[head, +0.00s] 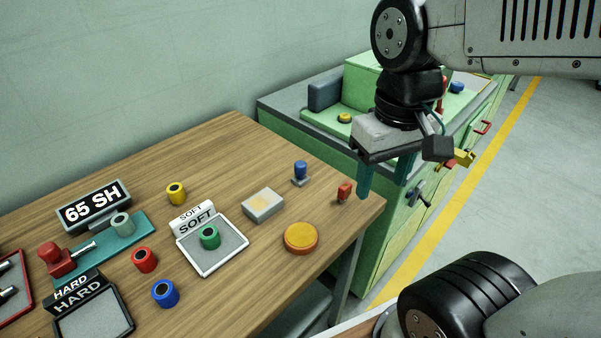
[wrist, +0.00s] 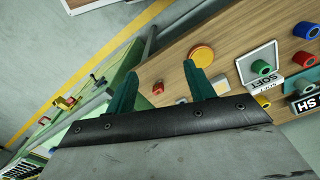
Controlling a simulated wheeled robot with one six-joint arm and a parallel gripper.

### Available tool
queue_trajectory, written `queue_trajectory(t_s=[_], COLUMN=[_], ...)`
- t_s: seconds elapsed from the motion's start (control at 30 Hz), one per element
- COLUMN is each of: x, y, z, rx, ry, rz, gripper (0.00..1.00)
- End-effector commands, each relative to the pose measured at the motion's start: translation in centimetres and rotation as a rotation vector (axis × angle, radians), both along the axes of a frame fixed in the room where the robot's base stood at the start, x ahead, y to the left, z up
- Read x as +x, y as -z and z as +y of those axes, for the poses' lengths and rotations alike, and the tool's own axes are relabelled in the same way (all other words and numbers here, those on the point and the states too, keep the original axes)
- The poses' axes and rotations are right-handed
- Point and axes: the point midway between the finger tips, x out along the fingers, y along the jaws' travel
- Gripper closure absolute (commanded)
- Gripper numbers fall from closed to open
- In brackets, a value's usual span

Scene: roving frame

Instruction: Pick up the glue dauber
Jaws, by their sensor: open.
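No label marks the glue dauber. Two small upright items near the bench's right corner could be it: a red-topped one (head: 344,190) and a blue-topped one (head: 300,170) on a grey base. I cannot tell which. The blue-topped item is not clear in the wrist view.
A round orange-yellow disc (head: 300,237) and a grey block (head: 263,205) lie near these items on the wooden bench (head: 230,145). Coloured rings and SOFT and HARD trays (head: 215,262) stand further left. A green machine cabinet (head: 385,235) stands against the bench's right side.

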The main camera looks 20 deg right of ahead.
Motion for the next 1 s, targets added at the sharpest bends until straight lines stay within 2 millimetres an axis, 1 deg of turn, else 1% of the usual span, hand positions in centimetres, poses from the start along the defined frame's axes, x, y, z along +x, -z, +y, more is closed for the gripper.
queue_trajectory(t_s=[0.1, 0.17, 0.27, 0.3, 0.37, 0.5, 0.6, 0.67, 0.73, 0.8, 0.9, 1.0], x=[3.1, 4.9, 8.2, 9.6, 11.7, 16.7, 19.9, 21.7, 23.9, 25.4, 25.6, 25.6], y=[1.2, 1.9, 3.2, 3.9, 5.0, 7.9, 9.7, 10.5, 10.9, 10.1, 10.4, 11.4], z=[0.3, 0.5, 0.8, 1.0, 1.2, 1.8, 2.2, 2.4, 2.6, 2.7, 2.7, 2.7], rx=[0.0, 0.001, 0.004, 0.006, 0.008, 0.017, 0.02, 0.02, 0.016, 0.005, 0.001, 0.002], ry=[-0.031, -0.059, -0.12, -0.149, -0.195, -0.319, -0.407, -0.459, -0.53, -0.593, -0.637, -0.645], rz=[0.077, 0.1, 0.13, 0.139, 0.149, 0.152, 0.135, 0.116, 0.074, 0.019, 0.004, 0.006], gripper=[0.46, 0.46, 0.46, 0.46, 0.46, 0.46, 0.46, 0.46, 0.46, 0.46, 0.46, 0.46])
